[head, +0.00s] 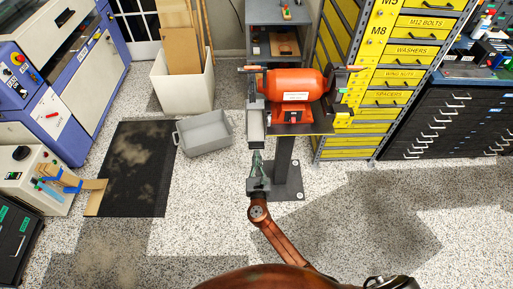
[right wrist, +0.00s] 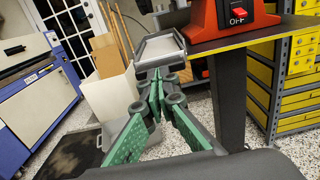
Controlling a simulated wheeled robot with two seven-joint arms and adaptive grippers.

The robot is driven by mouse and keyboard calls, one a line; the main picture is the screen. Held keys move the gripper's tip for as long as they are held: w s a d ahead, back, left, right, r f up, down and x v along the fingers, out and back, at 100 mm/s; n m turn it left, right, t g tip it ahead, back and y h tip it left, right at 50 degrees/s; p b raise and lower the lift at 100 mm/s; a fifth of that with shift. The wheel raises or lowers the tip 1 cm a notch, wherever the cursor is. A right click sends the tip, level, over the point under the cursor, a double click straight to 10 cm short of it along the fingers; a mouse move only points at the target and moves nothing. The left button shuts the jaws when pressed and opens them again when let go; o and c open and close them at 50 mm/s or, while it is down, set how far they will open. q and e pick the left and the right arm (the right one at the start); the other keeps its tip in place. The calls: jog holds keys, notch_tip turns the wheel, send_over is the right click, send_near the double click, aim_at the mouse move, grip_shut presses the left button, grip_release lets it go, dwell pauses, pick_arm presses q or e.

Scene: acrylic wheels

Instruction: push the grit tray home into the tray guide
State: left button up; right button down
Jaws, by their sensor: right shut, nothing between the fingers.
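The grit tray (head: 256,128) is a narrow grey tray at the left side of the orange grinder's stand, in the head view. In the right wrist view the tray (right wrist: 160,47) shows pale raised edges, with its near end toward me. The tray guide cannot be clearly told apart from the tray and the stand. My right gripper (head: 257,160) is just on the near side of the tray, in line with it. Its green-padded fingers (right wrist: 155,97) are shut and empty, close to the tray's near end; whether they touch it I cannot tell. My left gripper is not in view.
The orange grinder (head: 295,88) stands on a dark pedestal (head: 287,165) right of my gripper. A grey bin (head: 206,133) lies on the floor to the left, beside a black mat (head: 131,180). Yellow drawers (head: 383,82) stand at the right. The near floor is clear.

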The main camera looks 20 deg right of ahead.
aim_at(257, 148)
jog(key=shift+b+x, duration=0.4)
jog(key=shift+x, duration=1.45)
jog(key=shift+w+d, duration=0.1)
jog(key=shift+w, duration=0.05)
jog(key=shift+b+x, duration=0.4)
jog(key=shift+x, duration=1.05)
jog(key=shift+p+v, duration=0.45)
jog(key=shift+v, duration=0.55)
jog(key=p+v, duration=0.1)
jog(key=v, duration=0.3)
